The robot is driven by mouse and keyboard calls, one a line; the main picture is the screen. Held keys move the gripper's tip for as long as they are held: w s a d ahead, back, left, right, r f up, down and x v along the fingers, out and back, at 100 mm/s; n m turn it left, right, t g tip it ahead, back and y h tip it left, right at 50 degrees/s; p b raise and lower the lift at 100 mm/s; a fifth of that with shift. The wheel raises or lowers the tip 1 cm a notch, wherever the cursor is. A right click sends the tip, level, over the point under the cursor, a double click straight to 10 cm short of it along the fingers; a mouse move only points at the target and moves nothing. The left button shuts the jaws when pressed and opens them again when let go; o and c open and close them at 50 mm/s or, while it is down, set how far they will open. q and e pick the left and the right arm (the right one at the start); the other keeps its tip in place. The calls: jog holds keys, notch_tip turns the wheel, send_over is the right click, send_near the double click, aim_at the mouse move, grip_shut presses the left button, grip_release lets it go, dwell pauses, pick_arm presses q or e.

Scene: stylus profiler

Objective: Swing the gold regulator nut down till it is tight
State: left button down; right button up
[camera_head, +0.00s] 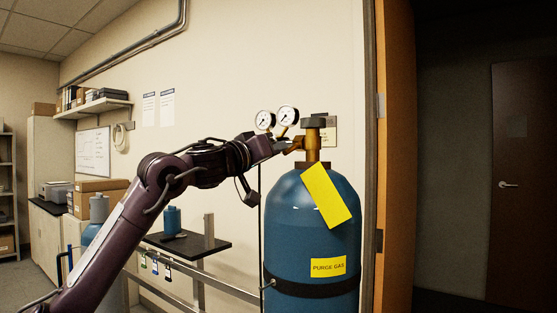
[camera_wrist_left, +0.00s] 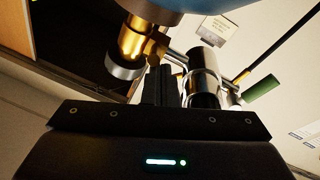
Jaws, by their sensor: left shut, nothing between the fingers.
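The gold regulator nut (camera_head: 298,143) sits at the side of the brass valve (camera_head: 313,147) on top of the blue gas cylinder (camera_head: 312,225). My left gripper (camera_head: 283,145) is level with the nut, just left of it. In the left wrist view the shut black fingers (camera_wrist_left: 162,86) are close beside gold fittings (camera_wrist_left: 157,46), with nothing between them. I cannot tell whether they touch the nut. Two white gauges (camera_head: 276,118) stand upright above the gripper. The gripper partly hides the regulator in the head view. My right gripper is in neither view.
A black valve handwheel (camera_head: 313,122) tops the cylinder, and a yellow tag (camera_head: 326,195) hangs from its neck. A black strap (camera_head: 312,286) holds the cylinder near the wall. A dark shelf (camera_head: 190,247) with a small blue bottle (camera_head: 172,220) stands to the left. A door frame (camera_head: 395,150) rises at right.

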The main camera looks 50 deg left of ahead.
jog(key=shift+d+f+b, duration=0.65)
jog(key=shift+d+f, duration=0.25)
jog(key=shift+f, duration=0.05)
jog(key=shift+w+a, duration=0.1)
